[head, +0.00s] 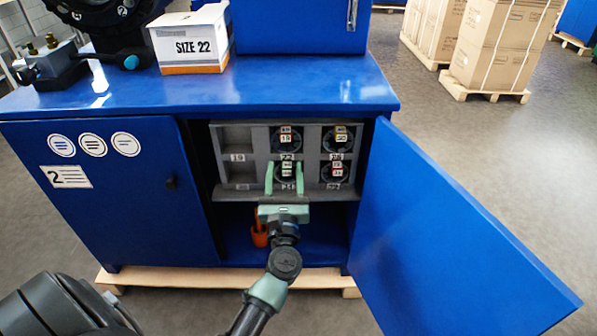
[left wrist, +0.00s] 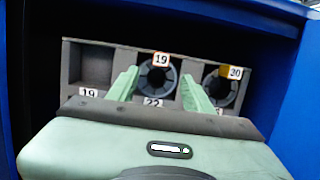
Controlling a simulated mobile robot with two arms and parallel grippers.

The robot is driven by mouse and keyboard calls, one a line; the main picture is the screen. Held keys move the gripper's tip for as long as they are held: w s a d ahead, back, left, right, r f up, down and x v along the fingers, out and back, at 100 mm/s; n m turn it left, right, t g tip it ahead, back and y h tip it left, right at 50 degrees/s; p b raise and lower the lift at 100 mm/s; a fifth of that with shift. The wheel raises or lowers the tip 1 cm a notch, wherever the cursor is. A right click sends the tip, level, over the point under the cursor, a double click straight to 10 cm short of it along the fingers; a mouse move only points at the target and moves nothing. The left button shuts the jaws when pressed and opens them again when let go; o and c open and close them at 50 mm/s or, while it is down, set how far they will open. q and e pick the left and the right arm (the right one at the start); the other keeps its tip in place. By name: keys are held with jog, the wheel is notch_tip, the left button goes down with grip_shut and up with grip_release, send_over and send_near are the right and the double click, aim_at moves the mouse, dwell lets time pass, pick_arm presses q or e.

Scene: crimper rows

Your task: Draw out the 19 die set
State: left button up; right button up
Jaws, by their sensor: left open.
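The die set tagged 19 (head: 285,147) sits in the top middle compartment of a grey rack (head: 211,160) inside the open blue cabinet. It is a dark ring, also seen in the left wrist view (left wrist: 157,80). The label under that compartment reads 22; the label 19 is under the empty top left compartment. My left gripper (head: 284,165) is open, fingers pointing into the rack. In the left wrist view its fingertips (left wrist: 158,74) stand either side of the tagged 19 die set, apart from it as far as I can tell. The lower middle die set is partly hidden by my gripper.
More die sets sit top right (head: 336,141) and lower right (head: 334,174). The cabinet door (head: 450,240) stands open to the right. An orange object (head: 259,228) is low in the cabinet. A SIZE 22 box (head: 190,45) stands on top.

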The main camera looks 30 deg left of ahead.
aim_at(286, 140)
pick_arm(q)
jog(key=p+x, duration=0.1)
jog(key=x, duration=0.5)
jog(key=shift+w+r, duration=0.15)
jog(key=shift+w, duration=0.05)
jog(key=x, duration=0.2)
jog(key=shift+w+a, duration=0.2)
jog(key=shift+w, duration=0.1)
jog(key=shift+x, duration=0.8)
jog(key=shift+w+a, duration=0.1)
pick_arm(e)
jog(key=shift+x, duration=0.8)
pick_arm(q)
jog(key=shift+r, duration=0.1)
pick_arm(e)
jog(key=shift+s, duration=0.1)
pick_arm(q)
grip_shut()
pick_arm(e)
jog(key=shift+f, duration=0.1)
